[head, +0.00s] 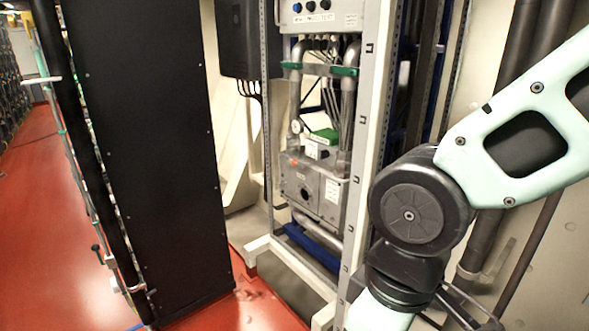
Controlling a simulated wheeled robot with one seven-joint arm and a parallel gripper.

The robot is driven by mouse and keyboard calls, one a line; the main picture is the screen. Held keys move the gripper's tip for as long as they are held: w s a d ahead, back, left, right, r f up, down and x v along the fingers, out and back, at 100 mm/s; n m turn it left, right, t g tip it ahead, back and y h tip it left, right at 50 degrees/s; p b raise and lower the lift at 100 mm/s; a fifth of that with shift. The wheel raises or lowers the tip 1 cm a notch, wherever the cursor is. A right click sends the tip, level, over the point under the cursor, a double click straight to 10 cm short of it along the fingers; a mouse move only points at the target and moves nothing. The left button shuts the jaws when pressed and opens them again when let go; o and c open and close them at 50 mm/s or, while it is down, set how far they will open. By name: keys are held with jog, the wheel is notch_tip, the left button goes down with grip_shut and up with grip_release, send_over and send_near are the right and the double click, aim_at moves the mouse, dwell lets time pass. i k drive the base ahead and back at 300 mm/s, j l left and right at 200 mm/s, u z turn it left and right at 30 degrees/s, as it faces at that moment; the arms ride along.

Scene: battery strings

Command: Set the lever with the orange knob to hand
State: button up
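I cannot make out a lever with an orange knob in the head view. A grey panel (322,17) with a row of small dark knobs sits at the top of the open rack. Lower in the rack is a grey metal unit (313,188) with pipes and labels; a tiny orange spot shows near its upper left, too small to identify. My arm crosses the right side and runs down past the bottom edge. My gripper is not visible, so its state is hidden.
A tall black panel (148,150) stands left of the rack. Red floor (50,220) lies open at the far left. A pale upright post (367,130) edges the rack, near my arm. Dark pipes (513,70) run along the wall at right. A black box (238,38) hangs behind.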

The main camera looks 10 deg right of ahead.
aim_at(302, 166)
jog(key=i+j+z, duration=0.1)
jog(key=i+j, duration=0.7)
jog(key=j, duration=0.2)
jog(key=i+j+z, duration=0.15)
jog(key=i+j, duration=0.6)
jog(key=j, duration=0.3)
jog(key=i+z, duration=0.05)
